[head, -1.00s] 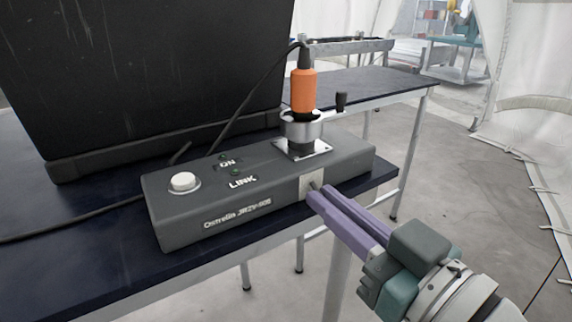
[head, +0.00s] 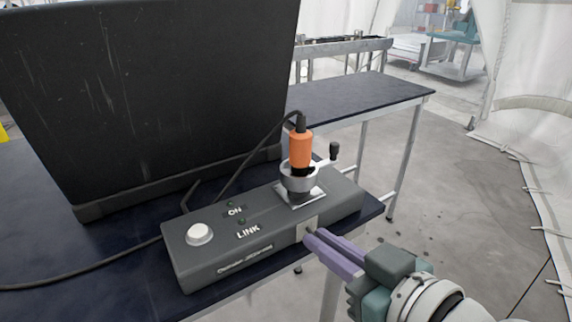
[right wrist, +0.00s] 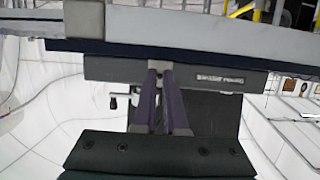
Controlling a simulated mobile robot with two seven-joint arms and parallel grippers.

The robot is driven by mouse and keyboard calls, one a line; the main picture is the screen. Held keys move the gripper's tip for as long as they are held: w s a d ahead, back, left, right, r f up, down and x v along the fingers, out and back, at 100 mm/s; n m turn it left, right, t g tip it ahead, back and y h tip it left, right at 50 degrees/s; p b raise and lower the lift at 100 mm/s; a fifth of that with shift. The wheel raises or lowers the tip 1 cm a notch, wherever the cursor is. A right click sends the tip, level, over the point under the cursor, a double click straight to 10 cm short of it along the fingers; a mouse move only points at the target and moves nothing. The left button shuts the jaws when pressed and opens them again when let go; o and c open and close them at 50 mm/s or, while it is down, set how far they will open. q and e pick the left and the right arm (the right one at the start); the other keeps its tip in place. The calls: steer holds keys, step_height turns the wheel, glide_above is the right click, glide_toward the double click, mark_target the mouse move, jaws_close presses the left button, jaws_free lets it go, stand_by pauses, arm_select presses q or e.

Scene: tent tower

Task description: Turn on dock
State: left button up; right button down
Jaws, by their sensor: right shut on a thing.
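The dock (head: 225,268) is a long dark grey box on the table, marked ON and LINK, with a small dark green lamp at each label. A round white button (head: 199,234) is on its top left. An orange plug (head: 301,147) with a black cable stands upright in a metal collar (head: 299,178) with a black-knobbed lever. My right gripper (head: 311,237) is shut at a small metal plate (head: 308,226) on the dock's front, on a small switch mostly hidden by its purple fingers. The right wrist view shows these fingers (right wrist: 160,76) against the dock (right wrist: 210,75). My left gripper is out of view.
A large black case (head: 150,90) stands behind the dock on the dark blue table (head: 90,250). A second table (head: 350,100) stands behind to the right. A cable (head: 90,280) runs along the left. The floor (head: 450,190) to the right is clear.

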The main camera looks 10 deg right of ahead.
steer(key=g+p, duration=0.1)
steer(key=p, duration=0.1)
steer(key=r+g+h+p, duration=0.1)
steer(key=g+p, duration=0.1)
steer(key=p, duration=0.1)
steer(key=r+g+p, duration=0.1)
steer(key=p, duration=0.2)
steer(key=shift+w+a+h, duration=0.1)
steer(key=shift+w+h, duration=0.2)
steer(key=shift+g+p, duration=0.75)
steer(key=shift+g, duration=0.15)
steer(key=shift+f, duration=0.1)
steer(key=c, duration=1)
jaws_free()
steer(key=shift+p+v, duration=1.15)
steer(key=shift+v, duration=3.8)
